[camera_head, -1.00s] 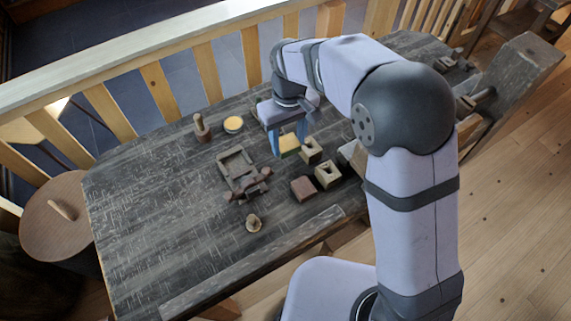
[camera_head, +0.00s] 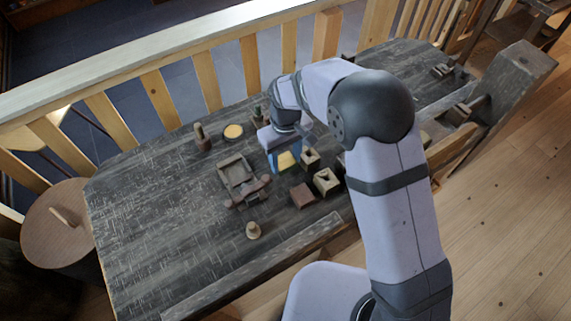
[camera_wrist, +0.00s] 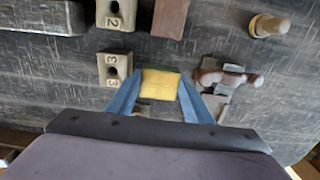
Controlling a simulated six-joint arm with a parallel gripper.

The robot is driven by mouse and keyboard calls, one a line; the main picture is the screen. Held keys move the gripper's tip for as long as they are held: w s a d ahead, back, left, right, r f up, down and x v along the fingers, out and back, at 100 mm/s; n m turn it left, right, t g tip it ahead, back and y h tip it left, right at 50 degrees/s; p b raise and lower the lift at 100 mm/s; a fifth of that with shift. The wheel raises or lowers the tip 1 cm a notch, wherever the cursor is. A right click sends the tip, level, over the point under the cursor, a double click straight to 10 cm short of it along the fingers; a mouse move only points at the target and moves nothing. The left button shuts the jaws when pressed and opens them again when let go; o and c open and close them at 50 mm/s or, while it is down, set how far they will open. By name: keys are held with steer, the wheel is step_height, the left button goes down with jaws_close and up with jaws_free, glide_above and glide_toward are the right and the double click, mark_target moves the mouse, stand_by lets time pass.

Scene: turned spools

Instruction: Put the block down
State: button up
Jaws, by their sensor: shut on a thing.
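My gripper (camera_head: 284,161) has blue fingers and is shut on a yellow-topped block (camera_head: 288,161). In the wrist view the block (camera_wrist: 160,84) sits between the two fingertips (camera_wrist: 160,92), with its yellow face showing. It is low over the dark table (camera_head: 150,210), just left of a holed wooden block. I cannot tell whether its underside touches the table, as its lower part is hidden.
Two holed blocks, marked 3 (camera_wrist: 114,70) and 2 (camera_wrist: 115,14), and a reddish-brown block (camera_head: 302,195) stand close by. A knob (camera_head: 253,231), a peg (camera_head: 202,138) and a round yellow-topped tin (camera_head: 233,131) stand apart.

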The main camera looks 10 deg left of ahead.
mark_target(286, 162)
steer(key=shift+f+p, duration=0.55)
steer(key=shift+f, duration=1.3)
steer(key=shift+f, duration=0.1)
steer(key=shift+f, duration=0.15)
steer(key=o, duration=0.7)
steer(key=shift+o, duration=0.2)
steer(key=shift+r, duration=0.2)
step_height(286, 162, up, 12)
steer(key=b, duration=0.3)
